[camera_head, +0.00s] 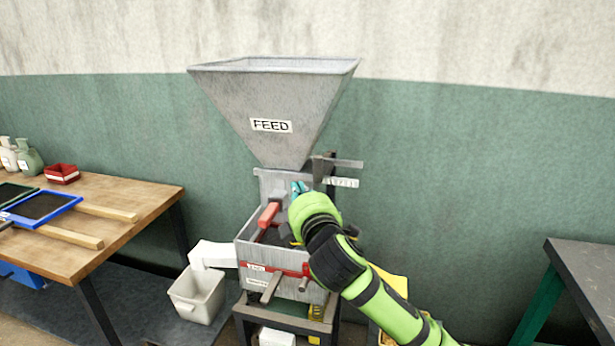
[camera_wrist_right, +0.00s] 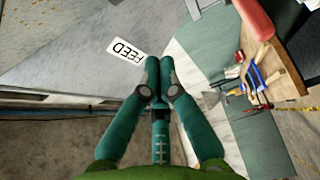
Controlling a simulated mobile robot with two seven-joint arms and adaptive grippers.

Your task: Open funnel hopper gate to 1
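The grey funnel hopper (camera_head: 275,105) with a FEED label stands at the centre against the wall. Its label also shows in the wrist view (camera_wrist_right: 125,51). Below its throat, a flat metal slide (camera_head: 347,163) and a white scale strip (camera_head: 341,183) stick out to the right; the scale's marks are too small to read. A red handle (camera_head: 268,215) is left of my right gripper (camera_head: 298,188), which is in front of the throat. In the wrist view the right fingers (camera_wrist_right: 159,65) are together, with nothing visible between them. My left gripper is not in view.
Below the hopper is a grey box-shaped machine (camera_head: 258,258) on a dark stand. A white bin (camera_head: 198,293) stands lower left. A wooden table (camera_head: 140,200) with framed trays is at left, and a dark table (camera_head: 590,275) at right. The wall right of the hopper is clear.

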